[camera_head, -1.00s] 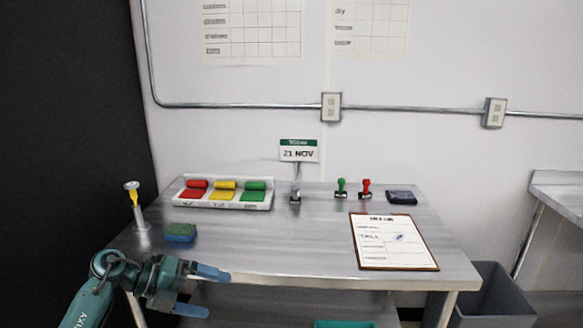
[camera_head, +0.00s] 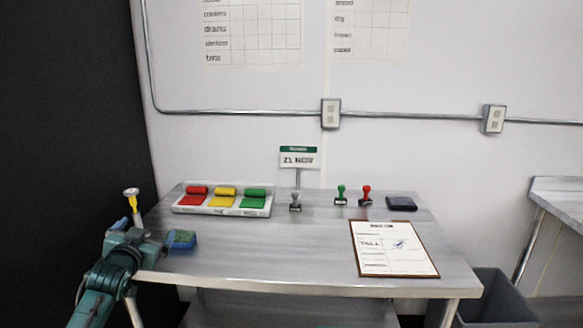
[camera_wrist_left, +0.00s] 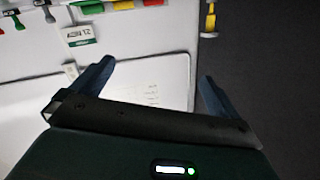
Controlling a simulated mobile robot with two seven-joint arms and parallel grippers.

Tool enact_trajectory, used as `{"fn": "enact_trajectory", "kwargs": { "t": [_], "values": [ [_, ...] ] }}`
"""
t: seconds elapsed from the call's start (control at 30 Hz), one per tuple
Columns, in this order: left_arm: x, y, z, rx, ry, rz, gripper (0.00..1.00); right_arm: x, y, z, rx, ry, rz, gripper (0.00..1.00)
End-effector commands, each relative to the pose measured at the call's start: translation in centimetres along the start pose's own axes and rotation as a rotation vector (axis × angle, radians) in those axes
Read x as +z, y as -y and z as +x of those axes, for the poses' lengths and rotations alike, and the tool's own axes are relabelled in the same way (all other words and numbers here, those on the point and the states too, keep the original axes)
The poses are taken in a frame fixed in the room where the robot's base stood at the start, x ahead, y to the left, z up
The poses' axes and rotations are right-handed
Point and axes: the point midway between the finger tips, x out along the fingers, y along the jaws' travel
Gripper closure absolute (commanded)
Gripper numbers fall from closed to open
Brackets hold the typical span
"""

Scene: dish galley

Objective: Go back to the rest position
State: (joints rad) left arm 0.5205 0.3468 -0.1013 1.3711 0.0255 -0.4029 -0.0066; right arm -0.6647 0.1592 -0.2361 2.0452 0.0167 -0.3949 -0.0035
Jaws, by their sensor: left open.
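My right gripper is in neither view.
The steel table (camera_head: 300,260) holds a tray (camera_head: 220,211) of red, yellow and green pieces, several stamps, a dark pad (camera_head: 401,204), a date sign (camera_head: 299,158) and a clipboard (camera_head: 393,249). A grey bin (camera_head: 495,299) stands at right. The table's front middle is clear.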

Motion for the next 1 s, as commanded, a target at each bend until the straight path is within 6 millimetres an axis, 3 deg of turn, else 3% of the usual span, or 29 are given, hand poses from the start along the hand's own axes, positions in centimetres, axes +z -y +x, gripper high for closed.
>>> {"fn": "enact_trajectory", "kwargs": {
  "t": [0.03, 0.27, 0.37, 0.53, 0.7, 0.8, 0.9, 1.0],
  "values": [
    [2.5, -2.3, -1.2, 0.034, 0.026, 0.004, 0.00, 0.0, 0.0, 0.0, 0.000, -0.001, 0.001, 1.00],
    [9.6, -9.3, -7.2, 0.148, 0.107, -0.005, 0.00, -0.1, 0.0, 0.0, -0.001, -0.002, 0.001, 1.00],
    [13.2, -12.9, -11.4, 0.212, 0.157, -0.020, 0.00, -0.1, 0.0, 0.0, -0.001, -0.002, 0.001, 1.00],
    [18.5, -19.1, -21.4, 0.329, 0.261, -0.078, 0.00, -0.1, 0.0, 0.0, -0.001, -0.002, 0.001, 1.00],
    [21.0, -23.0, -31.1, 0.413, 0.361, -0.154, 0.00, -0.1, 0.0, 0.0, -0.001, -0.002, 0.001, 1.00],
    [21.4, -24.2, -35.1, 0.441, 0.405, -0.191, 0.00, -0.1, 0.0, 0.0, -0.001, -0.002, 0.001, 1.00],
    [21.4, -24.8, -37.5, 0.456, 0.432, -0.215, 0.00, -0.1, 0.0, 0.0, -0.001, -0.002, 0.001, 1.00],
    [21.4, -25.0, -38.6, 0.462, 0.445, -0.227, 0.00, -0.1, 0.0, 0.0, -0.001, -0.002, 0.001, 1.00]
  ]
}}
